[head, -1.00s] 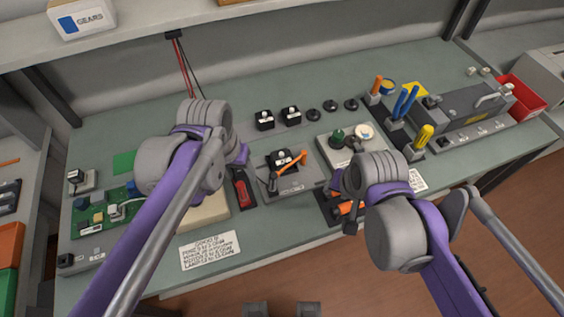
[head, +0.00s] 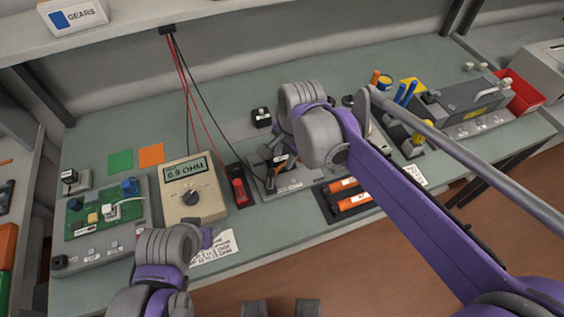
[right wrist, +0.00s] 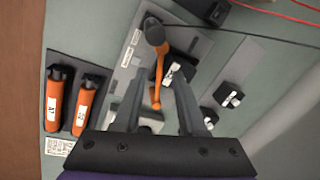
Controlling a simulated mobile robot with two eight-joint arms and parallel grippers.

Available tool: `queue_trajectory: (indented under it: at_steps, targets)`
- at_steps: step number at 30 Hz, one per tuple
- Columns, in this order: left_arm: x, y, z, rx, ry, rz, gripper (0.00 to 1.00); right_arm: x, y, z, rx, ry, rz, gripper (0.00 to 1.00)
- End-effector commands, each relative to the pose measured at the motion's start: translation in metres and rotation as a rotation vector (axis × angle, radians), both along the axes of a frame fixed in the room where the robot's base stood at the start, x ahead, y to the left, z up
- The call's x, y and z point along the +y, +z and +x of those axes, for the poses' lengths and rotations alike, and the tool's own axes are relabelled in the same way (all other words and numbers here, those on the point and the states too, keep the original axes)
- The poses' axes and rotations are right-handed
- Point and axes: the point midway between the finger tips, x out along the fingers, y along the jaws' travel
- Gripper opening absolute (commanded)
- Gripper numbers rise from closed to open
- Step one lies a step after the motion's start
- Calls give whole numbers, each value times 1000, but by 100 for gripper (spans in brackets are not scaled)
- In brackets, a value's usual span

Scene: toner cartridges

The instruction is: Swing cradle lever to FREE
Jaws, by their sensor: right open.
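The cradle (head: 296,184) is a grey plate near the table's middle, partly hidden by my right gripper (head: 277,160) in the head view. Its orange lever (right wrist: 159,66) has a dark round end (right wrist: 154,32) and shows clearly in the right wrist view. My right gripper (right wrist: 158,82) is open, with its fingers on either side of the lever; I cannot tell whether they touch it. A white label with dark marks (right wrist: 172,72) sits beside the lever, too small to read. My left gripper (head: 207,238) is at the table's front left, its jaws unclear.
Orange cartridges (right wrist: 55,102) lie in a dark tray in front. A circuit board (head: 108,210) is at left. Black and red leads hang behind.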

Motion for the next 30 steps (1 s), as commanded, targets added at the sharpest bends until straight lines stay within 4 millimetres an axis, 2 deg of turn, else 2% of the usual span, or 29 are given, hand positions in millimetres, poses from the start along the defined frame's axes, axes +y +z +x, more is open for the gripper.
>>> queue_trajectory:
  at_steps: [3,8,19,26,30]
  targets:
    - [0,-2,0,2,0,0,56,3,-20,3,0,0,0,41]
    - [0,-4,-1,2,0,0,56,5,-36,6,0,0,0,41]
    - [0,-4,-1,3,0,0,56,5,-41,6,-2,1,0,41]
    - [0,-4,-1,3,0,0,56,5,-41,6,-2,1,0,0]
    - [0,-4,-1,3,0,0,56,5,-41,6,-2,1,0,0]
